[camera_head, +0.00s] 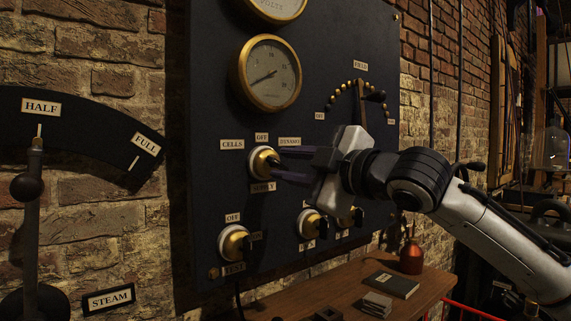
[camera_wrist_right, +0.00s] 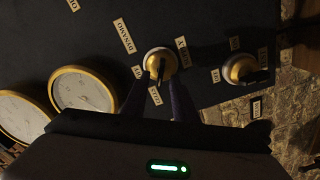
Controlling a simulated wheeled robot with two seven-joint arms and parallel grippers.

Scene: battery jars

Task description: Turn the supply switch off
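The supply switch (camera_head: 264,162) is a brass knob with a white rim and a black handle on the dark panel. CELLS is at its left, OFF above, DYNAMO at upper right and SUPPLY below. My right gripper (camera_head: 280,164) reaches it from the right. In the right wrist view, the gripper's fingers (camera_wrist_right: 159,88) are apart, one on each side of the switch (camera_wrist_right: 158,62) and its black handle. I cannot tell if they touch it. The fingers partly cover the handle in the head view, so its exact setting is unclear. My left gripper is not in view.
Another knob (camera_head: 234,243) marked TEST is below, with two more knobs to its right. Gauges (camera_head: 270,74) and the FIELD dial (camera_head: 360,97) are above. A wooden shelf (camera_head: 290,300) below holds a book (camera_head: 391,285) and a copper oil can (camera_head: 411,257). A STEAM lever (camera_head: 30,215) stands left.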

